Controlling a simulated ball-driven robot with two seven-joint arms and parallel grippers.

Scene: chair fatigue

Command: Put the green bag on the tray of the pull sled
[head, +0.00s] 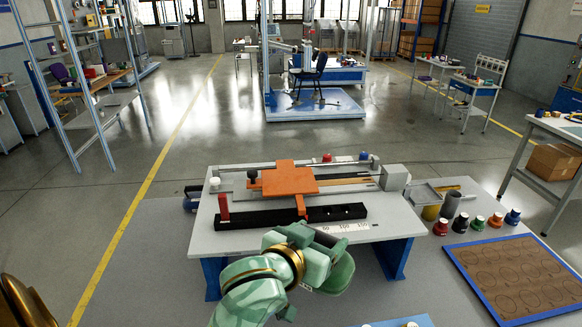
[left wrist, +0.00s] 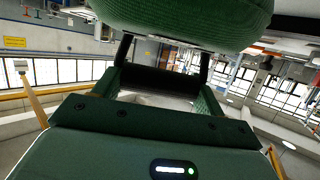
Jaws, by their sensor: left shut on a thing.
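The pull sled has an orange tray (head: 288,181) on its rails on the grey table (head: 225,240); the tray's top is bare. My left gripper (head: 318,246) is at the table's near edge, in front of the tray and apart from it. It is shut on the green bag (left wrist: 190,18), whose woven surface fills the top of the left wrist view, close to the fingers. In the head view the bag (head: 342,272) seems to be the rounded green shape beside the gripper, partly hidden by it. My right gripper is not in view.
A black rail (head: 335,212) with a red post (head: 223,206) runs along the table's near side. Small weights and cups (head: 450,205) stand to the right, beside a blue-framed brown board (head: 515,275). A carton (head: 553,160) sits under the right bench. The floor left of the table is clear.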

